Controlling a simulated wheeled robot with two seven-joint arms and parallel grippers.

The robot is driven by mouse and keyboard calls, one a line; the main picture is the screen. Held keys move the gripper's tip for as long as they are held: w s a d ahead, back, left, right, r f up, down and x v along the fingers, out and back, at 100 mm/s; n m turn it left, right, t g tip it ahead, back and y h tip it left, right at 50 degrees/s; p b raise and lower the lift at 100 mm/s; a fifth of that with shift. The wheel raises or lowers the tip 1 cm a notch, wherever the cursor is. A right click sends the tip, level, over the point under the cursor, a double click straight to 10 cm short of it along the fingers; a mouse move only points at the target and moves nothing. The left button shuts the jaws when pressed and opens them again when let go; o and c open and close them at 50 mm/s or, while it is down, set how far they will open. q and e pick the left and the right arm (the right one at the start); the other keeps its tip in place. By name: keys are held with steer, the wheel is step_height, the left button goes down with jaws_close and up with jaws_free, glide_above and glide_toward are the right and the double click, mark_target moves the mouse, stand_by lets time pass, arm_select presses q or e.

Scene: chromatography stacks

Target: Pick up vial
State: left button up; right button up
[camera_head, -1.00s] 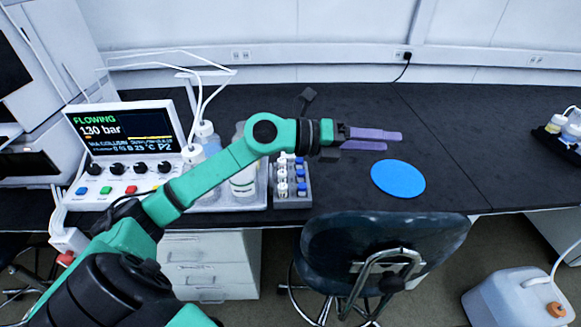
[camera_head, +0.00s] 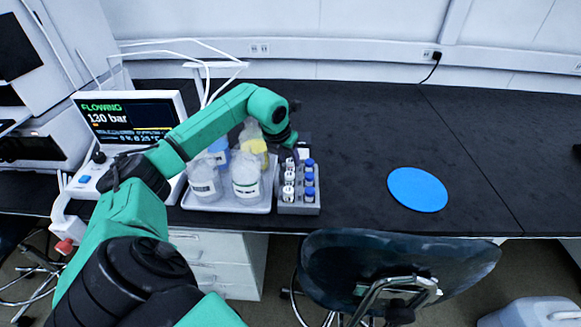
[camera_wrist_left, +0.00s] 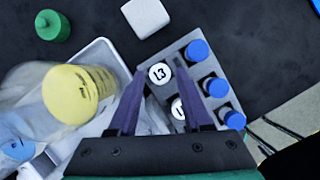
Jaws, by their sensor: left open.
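A grey rack (camera_head: 299,209) stands on the black bench, holding white-capped vials (camera_head: 289,192) in a left column and blue-capped vials (camera_head: 309,180) in a right column. In the left wrist view, the white cap marked L3 (camera_wrist_left: 160,73) lies between the fingertips of my open left gripper (camera_wrist_left: 159,69). I cannot tell how far above it the tips are. A second white cap (camera_wrist_left: 178,108) shows nearer the palm, partly hidden. The blue caps (camera_wrist_left: 197,51) lie right of the fingers. In the head view my wrist hides the fingers. My right gripper is out of view.
A white block (camera_wrist_left: 145,16) and a green-capped item (camera_wrist_left: 52,26) lie beyond. A blue disc (camera_head: 417,189) lies right, with clear bench around it.

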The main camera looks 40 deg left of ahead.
mark_target(290, 169)
arm_select(q)
steer(key=x, duration=0.3)
steer(key=shift+s+r, duration=0.1)
steer(key=shift+r, duration=0.05)
jaws_close()
